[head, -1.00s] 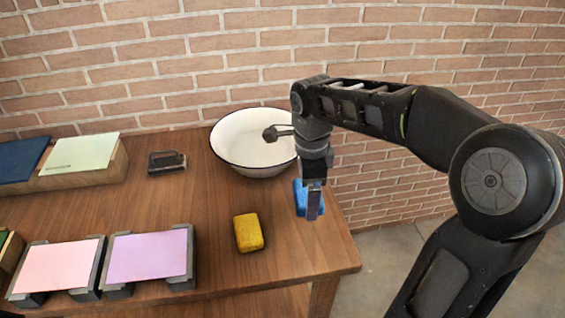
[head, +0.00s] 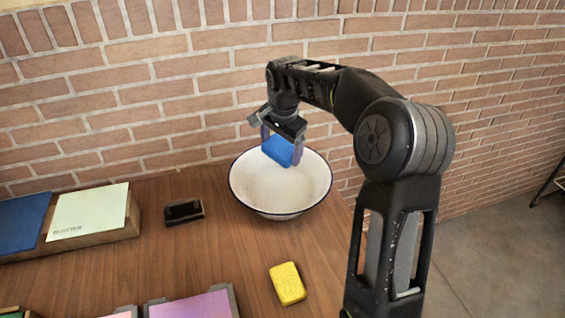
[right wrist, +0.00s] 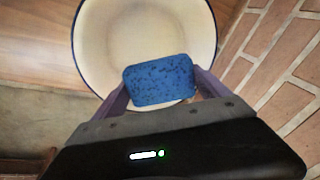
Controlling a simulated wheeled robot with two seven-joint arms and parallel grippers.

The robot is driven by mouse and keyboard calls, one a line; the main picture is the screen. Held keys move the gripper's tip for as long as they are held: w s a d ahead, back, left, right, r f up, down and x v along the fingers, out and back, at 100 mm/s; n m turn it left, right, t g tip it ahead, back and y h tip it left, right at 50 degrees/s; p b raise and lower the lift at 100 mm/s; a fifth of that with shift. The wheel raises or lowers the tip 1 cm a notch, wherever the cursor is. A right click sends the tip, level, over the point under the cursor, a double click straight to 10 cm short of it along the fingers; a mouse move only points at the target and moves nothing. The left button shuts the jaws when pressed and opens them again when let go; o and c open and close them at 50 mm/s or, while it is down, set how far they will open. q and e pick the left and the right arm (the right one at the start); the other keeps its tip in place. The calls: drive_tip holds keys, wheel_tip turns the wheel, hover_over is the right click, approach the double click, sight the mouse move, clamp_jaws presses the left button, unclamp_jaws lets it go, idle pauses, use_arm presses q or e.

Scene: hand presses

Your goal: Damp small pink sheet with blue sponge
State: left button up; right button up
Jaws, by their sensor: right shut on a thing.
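The blue sponge (head: 278,151) is held between the fingers of my right gripper (head: 282,146), above the white basin (head: 262,201). In the right wrist view the sponge (right wrist: 159,80) sits between the two fingertips, with the basin (right wrist: 99,38) below it. The small pink sheet (head: 122,315) shows only as a sliver at the bottom edge of the head view, and most of it is out of frame. My left gripper is not in view.
A yellow sponge (head: 287,284) lies on the table in front of the basin. A purple sheet (head: 193,306), a dark block (head: 184,211), a pale blotter sheet (head: 88,212) and a blue sheet (head: 21,221) are to the left. A brick wall stands behind.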

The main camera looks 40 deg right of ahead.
drive_tip(key=shift+w+r+n, duration=0.1)
drive_tip(key=shift+w+n, duration=0.15)
drive_tip(key=shift+n, duration=0.05)
drive_tip(key=shift+s+d+n+t, duration=0.1)
drive_tip(key=shift+d+n+t, duration=0.05)
drive_tip(key=shift+n+t, duration=0.2)
wheel_tip(320, 180, down, 11)
drive_tip(key=b, duration=0.8)
drive_tip(key=shift+r, duration=0.2)
idle(0.5)
drive_tip(key=shift+r+p, duration=3.1)
drive_tip(key=shift+r, duration=1.3)
